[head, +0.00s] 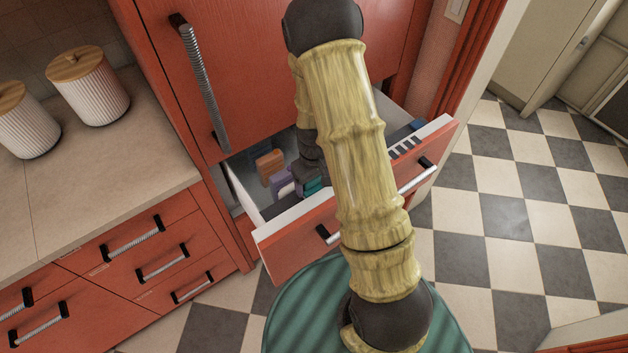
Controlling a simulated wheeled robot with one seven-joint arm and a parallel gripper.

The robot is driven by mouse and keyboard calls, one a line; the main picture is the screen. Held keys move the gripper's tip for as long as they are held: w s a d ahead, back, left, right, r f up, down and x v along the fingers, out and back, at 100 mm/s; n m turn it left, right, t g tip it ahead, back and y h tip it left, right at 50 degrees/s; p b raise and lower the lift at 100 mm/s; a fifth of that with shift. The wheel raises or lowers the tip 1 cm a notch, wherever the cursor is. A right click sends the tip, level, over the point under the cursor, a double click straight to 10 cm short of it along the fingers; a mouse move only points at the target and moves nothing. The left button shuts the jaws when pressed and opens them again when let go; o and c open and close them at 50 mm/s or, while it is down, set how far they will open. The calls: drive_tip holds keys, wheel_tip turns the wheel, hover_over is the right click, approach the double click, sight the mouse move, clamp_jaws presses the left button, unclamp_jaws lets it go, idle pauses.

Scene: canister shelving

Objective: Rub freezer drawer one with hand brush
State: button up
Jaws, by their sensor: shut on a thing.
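The freezer drawer (292,246) is pulled open below the tall red cabinet. It has a red front, white walls and a metal handle partly hidden by my arm. My gripper (309,188) is dark and reaches down inside the drawer, near its front wall. It is shut on a small teal thing, seemingly the hand brush (316,187), of which only a bit shows. Whether the brush touches the drawer is hidden.
A brown block (269,165) and a purple item (282,183) lie in the drawer, left of my gripper. Two white ribbed canisters (93,92) with wooden lids stand on the counter (120,165) at left. The checkered floor (520,220) at right is clear.

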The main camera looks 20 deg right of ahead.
drive_tip(key=w, duration=0.1)
drive_tip(key=w+a+p, duration=0.1)
drive_tip(key=w, duration=0.1)
drive_tip(key=shift+w, duration=0.2)
idle(0.3)
drive_tip(key=shift+w+d+f, duration=0.1)
drive_tip(key=shift+w+d, duration=0.15)
drive_tip(key=shift+d, duration=0.6)
drive_tip(key=shift+s, duration=0.1)
drive_tip(key=shift+s+d+b, duration=0.25)
drive_tip(key=shift+s+d, duration=0.05)
drive_tip(key=shift+s, duration=0.55)
drive_tip(key=shift+s+d+b, duration=0.2)
drive_tip(key=shift+s+d, duration=0.05)
drive_tip(key=shift+s, duration=0.6)
drive_tip(key=shift+w, duration=0.1)
